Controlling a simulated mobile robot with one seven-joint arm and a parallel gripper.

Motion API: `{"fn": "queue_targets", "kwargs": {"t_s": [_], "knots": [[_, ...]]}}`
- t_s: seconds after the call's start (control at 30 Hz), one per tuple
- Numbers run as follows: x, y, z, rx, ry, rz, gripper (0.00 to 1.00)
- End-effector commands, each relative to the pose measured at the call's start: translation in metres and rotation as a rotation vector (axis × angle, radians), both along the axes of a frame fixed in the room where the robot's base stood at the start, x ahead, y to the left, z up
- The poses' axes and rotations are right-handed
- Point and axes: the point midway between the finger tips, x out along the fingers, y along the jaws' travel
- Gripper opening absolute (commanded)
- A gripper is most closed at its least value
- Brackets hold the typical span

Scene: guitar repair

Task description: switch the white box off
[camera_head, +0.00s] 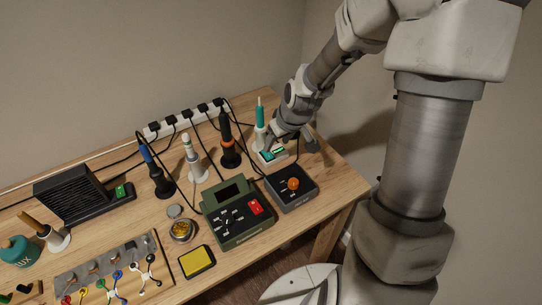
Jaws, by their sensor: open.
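The small white box (263,160) sits near the right end of the bench. A green switch (268,155) is on its top, partly hidden; I cannot tell its position. My gripper (290,147) is open and low over the box, coming from the upper right. One finger is close to the green switch and the other hangs past the box's right side. I cannot tell whether any finger touches the box. A teal-handled iron (260,115) stands upright just behind it.
A grey box with an orange knob (292,184) is just in front. A green station with a red switch (255,207) is to the left. The right bench corner is clear.

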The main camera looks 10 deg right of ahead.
Motion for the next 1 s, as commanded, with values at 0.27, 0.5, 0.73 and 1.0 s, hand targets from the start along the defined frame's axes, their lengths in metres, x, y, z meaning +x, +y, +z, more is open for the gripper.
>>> {"fn": "queue_targets", "kwargs": {"t_s": [0.27,0.5,0.73,1.0], "knots": [[0.02,0.008,-0.055,0.001,0.003,0.001,0.6],[0.03,0.01,-0.077,0.0,0.001,-0.001,0.6],[0.032,0.01,-0.081,0.0,0.0,-0.001,0.6],[0.032,0.01,-0.08,0.0,0.0,-0.001,0.37]]}}
